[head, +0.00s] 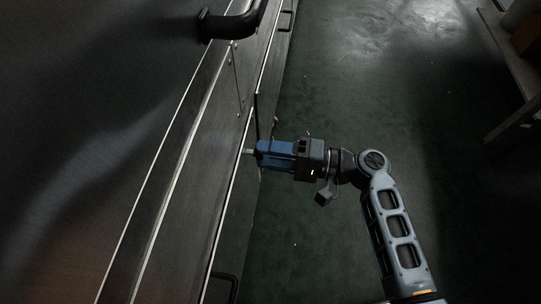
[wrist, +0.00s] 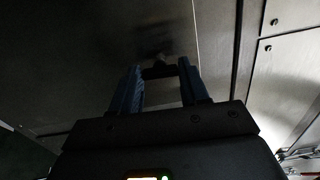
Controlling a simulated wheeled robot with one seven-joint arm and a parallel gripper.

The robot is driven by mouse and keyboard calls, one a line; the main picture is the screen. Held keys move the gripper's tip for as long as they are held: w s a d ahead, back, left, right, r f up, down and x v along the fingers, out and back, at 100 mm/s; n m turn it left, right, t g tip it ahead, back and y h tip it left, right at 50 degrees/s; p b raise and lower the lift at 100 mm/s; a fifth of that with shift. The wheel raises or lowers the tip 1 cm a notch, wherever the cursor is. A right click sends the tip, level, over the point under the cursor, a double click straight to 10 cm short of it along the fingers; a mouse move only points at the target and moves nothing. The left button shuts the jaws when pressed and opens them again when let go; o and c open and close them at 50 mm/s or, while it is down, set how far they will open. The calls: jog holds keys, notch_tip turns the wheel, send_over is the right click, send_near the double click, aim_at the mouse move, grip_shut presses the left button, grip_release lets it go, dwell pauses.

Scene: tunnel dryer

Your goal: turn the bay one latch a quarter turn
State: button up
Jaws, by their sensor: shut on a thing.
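My gripper (head: 260,150) reaches in from the right in the head view, level with the edge of the metal dryer front (head: 190,150). Its blue fingers are shut on the latch (wrist: 158,71), a small dark piece between the fingertips in the wrist view. The gripper also shows in the wrist view (wrist: 160,69), pointing at the metal panel. In the head view only a small stub of the latch (head: 249,151) shows past the fingertips. Its turn angle cannot be told, and no bay label is readable.
A large black handle (head: 233,25) stands out from the panel at the top. A smaller dark handle (head: 226,284) is low on the front. The dark green floor (head: 330,230) beside the dryer is open. A bench (head: 512,65) stands at the far right.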

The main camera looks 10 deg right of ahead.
jog(key=shift+n, duration=0.6)
jog(key=o, duration=1.1)
jog(key=shift+c, duration=0.2)
jog(key=p+v, duration=0.1)
jog(key=v, duration=0.6)
jog(key=shift+s+d, duration=0.2)
jog(key=shift+d, duration=0.15)
